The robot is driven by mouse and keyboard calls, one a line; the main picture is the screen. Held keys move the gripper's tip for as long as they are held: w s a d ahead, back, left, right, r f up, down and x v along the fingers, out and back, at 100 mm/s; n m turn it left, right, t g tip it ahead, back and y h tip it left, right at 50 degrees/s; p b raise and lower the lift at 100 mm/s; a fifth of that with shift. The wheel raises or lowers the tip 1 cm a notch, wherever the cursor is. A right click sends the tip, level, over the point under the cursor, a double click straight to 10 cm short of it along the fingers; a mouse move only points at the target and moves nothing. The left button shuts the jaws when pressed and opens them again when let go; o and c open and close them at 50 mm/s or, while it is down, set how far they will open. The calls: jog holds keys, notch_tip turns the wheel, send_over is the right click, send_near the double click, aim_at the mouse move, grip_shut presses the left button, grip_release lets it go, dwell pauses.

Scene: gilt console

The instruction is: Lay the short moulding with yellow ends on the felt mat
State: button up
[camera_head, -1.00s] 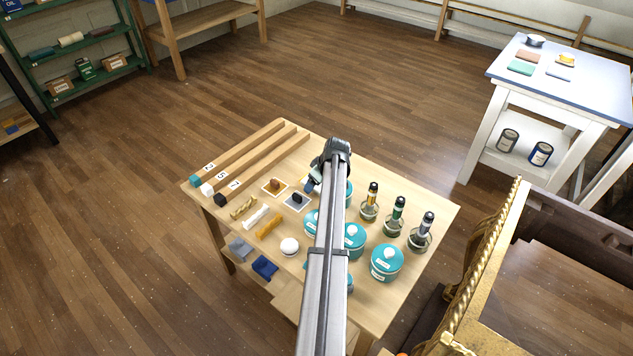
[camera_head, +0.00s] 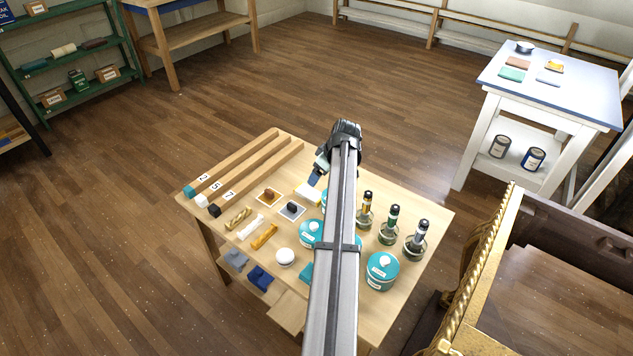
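Three short pieces lie side by side at the front left of the wooden table: a twisted gold one (camera_head: 237,218), a white one (camera_head: 250,228) and a yellow-gold one (camera_head: 264,236). I cannot tell which, if any, is the moulding with yellow ends. I cannot make out the felt mat for certain; my arm hides part of the table. My gripper (camera_head: 317,175) hangs over the back middle of the table, left of my arm, with blue at its tip. A pale yellowish item (camera_head: 312,193) shows just below it. Whether its fingers are open or hold anything is unclear.
Long bars numbered 2, 5 and 7 (camera_head: 250,165) lie at the table's left. A gilt console (camera_head: 480,275) stands at right; a white side table (camera_head: 550,85) stands behind.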

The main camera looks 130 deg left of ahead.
dwell(0.4)
jog(key=s+d+r+n+t, duration=0.1)
jog(key=s+d+n+t, duration=0.1)
jog(key=s, duration=1.4)
jog(key=m+t, duration=0.2)
jog(key=t, duration=0.4)
send_near(309, 192)
jog(key=x, duration=0.8)
jog(key=shift+w+f, duration=0.2)
jog(key=shift+f, duration=0.15)
jog(key=shift+c, duration=0.4)
jog(key=c, duration=1.2)
